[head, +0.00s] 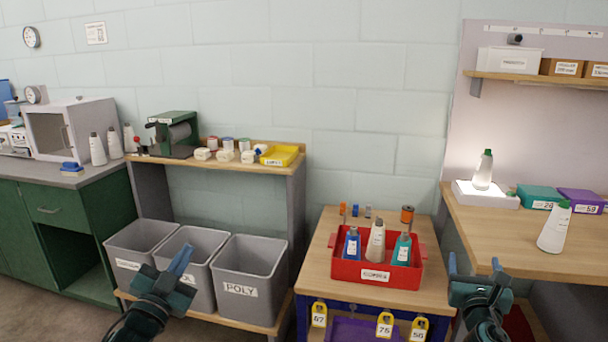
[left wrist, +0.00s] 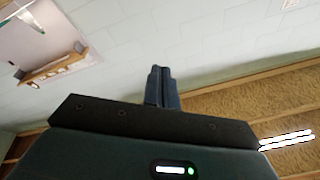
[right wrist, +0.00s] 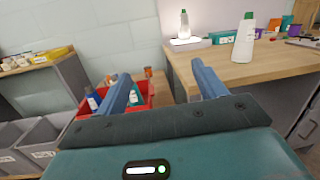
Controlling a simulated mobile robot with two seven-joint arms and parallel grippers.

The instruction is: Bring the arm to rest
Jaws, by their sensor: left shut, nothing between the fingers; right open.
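My left gripper (head: 180,262) is in front of the grey bins in the head view. Its fingers (left wrist: 162,88) are shut together with nothing between them in the left wrist view. My right gripper (head: 474,268) is at the front edge of the right-hand wooden table in the head view. Its fingers (right wrist: 165,88) stand wide apart and empty in the right wrist view, and the red crate shows behind the left finger. Both grippers are apart from the objects around them, as far as I can see.
Grey bins (head: 240,290) stand at the left. The floor (head: 60,325) at lower left looks clear.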

